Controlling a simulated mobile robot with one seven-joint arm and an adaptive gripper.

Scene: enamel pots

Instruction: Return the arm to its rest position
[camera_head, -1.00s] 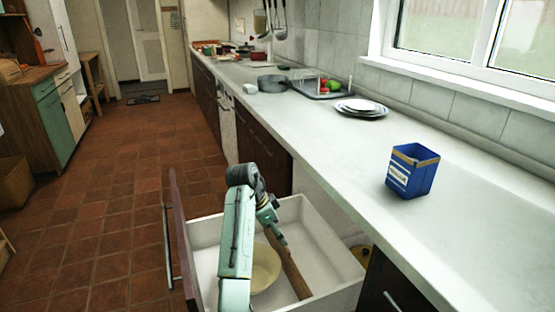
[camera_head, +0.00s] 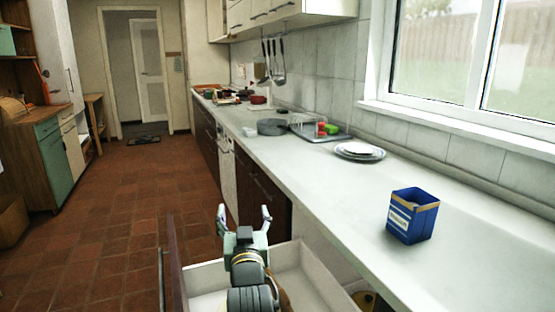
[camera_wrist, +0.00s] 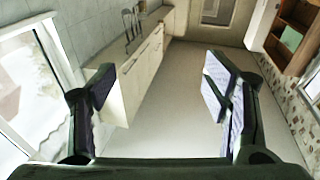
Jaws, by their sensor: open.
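My gripper (camera_head: 244,226) is open and empty in the head view, raised above the open drawer, its two fingers spread and pointing away down the room. In the wrist view my gripper (camera_wrist: 160,110) shows both fingers wide apart with nothing between them. My arm covers part of the drawer (camera_head: 302,268), so most of what lies inside it is hidden.
The white counter (camera_head: 330,190) runs along the right. On it stand a blue box (camera_head: 413,216), stacked plates (camera_head: 359,151), a grey pan (camera_head: 271,127) and a tray with a rack (camera_head: 322,128). The tiled floor (camera_head: 110,215) at left is clear.

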